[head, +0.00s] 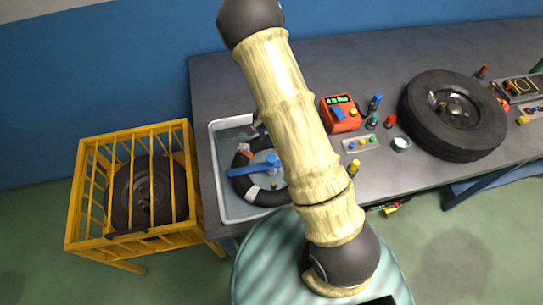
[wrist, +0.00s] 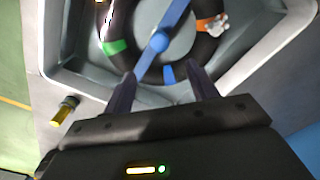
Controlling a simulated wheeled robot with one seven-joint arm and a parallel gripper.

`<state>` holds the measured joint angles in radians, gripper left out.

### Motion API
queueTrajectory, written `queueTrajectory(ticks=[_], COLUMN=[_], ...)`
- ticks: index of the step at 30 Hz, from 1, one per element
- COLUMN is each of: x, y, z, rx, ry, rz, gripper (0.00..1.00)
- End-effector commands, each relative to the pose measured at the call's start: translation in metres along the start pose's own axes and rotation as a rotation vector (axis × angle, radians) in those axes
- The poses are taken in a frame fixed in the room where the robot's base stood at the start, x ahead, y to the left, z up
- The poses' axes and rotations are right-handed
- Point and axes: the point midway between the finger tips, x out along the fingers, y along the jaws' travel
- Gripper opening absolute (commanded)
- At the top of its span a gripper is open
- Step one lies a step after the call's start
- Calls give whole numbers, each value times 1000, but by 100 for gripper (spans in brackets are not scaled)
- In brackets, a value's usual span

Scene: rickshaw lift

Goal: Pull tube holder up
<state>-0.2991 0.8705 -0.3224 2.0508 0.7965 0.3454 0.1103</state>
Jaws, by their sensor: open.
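The blue tube holder (head: 258,166) lies across the black tube (head: 242,186) in the grey sink (head: 222,176). In the wrist view the holder (wrist: 159,40) shows its round hub and blue arms over the tube (wrist: 118,22), which carries green and orange bands. My gripper (wrist: 161,70) is open, with its two dark fingers apart and pointing at the holder. A short blue arm of the holder appears between the fingertips in the picture; I cannot tell how far away it is. In the head view my own arm hides the gripper and part of the sink.
A yellow cage (head: 92,190) holding a wheel stands left of the sink. The grey bench (head: 300,75) bears an orange meter (head: 341,113), small bottles and a large tire (head: 430,120) to the right. A yellow-capped part (wrist: 65,110) is beside the sink.

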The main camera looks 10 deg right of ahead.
Motion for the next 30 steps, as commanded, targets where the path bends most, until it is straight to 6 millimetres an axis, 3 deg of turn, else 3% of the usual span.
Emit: queueTrajectory(ticks=[21, 30], x=[112, 132], y=[1, 0], z=[1, 0], rx=[2, 1], ry=[-3, 0], rz=[1, 0], gripper=[58, 58])
